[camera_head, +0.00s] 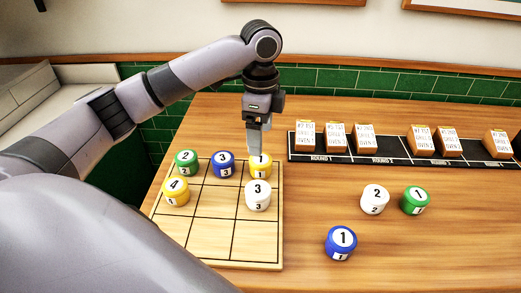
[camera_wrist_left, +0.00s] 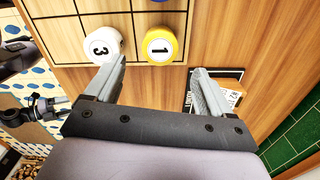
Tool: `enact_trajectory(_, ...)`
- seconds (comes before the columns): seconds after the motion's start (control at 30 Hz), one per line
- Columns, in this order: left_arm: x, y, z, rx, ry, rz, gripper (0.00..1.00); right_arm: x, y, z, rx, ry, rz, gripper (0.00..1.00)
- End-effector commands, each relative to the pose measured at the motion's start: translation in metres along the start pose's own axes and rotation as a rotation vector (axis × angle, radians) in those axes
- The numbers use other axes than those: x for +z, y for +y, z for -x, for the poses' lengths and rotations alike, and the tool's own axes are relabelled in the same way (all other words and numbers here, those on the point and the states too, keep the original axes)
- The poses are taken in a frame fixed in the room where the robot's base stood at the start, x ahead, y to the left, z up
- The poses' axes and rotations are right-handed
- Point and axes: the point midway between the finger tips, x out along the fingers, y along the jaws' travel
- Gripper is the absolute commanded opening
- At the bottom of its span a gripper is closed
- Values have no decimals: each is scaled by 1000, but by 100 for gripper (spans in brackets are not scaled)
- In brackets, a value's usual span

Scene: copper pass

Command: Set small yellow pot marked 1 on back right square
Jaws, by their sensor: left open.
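The small yellow pot marked 1 (camera_head: 261,172) stands upright on the back right square of the wooden grid board (camera_head: 205,249). It also shows in the left wrist view (camera_wrist_left: 160,46), resting on the board near its edge. My left gripper (camera_head: 255,152) is just above and behind the pot in the head view, hiding a little of its top. In the left wrist view its fingers (camera_wrist_left: 158,68) are spread with nothing between them, and the pot lies just beyond the tips.
The board also holds a green 2 (camera_head: 186,162), a blue 3 (camera_head: 222,164), a yellow 4 (camera_head: 176,192) and a white 3 (camera_head: 258,196). White 2 (camera_head: 374,200), green 1 (camera_head: 415,201) and blue 1 (camera_head: 341,243) stand on the table. A black card strip (camera_head: 393,157) lies behind.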

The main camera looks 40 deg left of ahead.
Motion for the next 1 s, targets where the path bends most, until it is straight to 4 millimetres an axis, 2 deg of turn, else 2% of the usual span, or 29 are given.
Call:
enact_trajectory(0.1, 0, 0, 19, -2, 2, 0, 83, 0, 0, 0, 0, 0, 0, 83)
enact_trajectory(0.3, 0, 0, 32, 1, 1, 0, 83, 1, 0, 0, 0, 0, 0, 83)
enact_trajectory(1.0, 0, 0, 32, 1, 0, 0, 83, 0, 0, -1, 0, 0, 0, 83)
